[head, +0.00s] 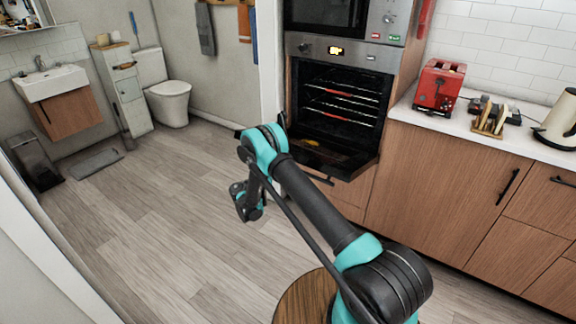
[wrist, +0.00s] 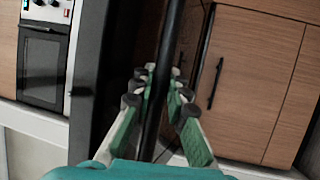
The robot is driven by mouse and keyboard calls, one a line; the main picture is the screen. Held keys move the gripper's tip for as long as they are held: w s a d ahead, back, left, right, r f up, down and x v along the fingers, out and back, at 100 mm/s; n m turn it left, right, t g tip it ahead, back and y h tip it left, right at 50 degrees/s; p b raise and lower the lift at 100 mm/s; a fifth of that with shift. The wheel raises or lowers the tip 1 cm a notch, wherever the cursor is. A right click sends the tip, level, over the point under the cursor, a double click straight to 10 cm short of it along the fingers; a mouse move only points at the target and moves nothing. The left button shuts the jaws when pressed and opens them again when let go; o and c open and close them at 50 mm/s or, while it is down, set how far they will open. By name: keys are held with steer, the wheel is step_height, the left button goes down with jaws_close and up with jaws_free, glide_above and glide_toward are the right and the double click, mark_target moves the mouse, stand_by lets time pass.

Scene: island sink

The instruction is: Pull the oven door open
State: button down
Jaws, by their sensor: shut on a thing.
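The oven (head: 340,98) stands in the tall cabinet in the head view, with its racks and dark interior exposed. Its door (head: 345,160) is hinged at the bottom and tilted far down toward me, its inner face up. In the wrist view, my gripper (wrist: 157,78) has its green fingers closed on both sides of a long dark bar, the oven door handle (wrist: 153,115), which runs up between them. In the head view, my arm stands in front of the door's left part, and I cannot make out the fingers or the gripped handle there.
Below the door is a wooden drawer with a dark handle (head: 318,178). A counter (head: 452,124) to the right holds a red toaster (head: 438,86), a toast rack and a kettle (head: 558,122). The wooden floor (head: 150,210) on the left is clear.

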steer(key=shift+s+a, duration=0.1)
steer(key=c, duration=1.6)
jaws_free()
steer(key=shift+r, duration=0.1)
steer(key=shift+o, duration=0.6)
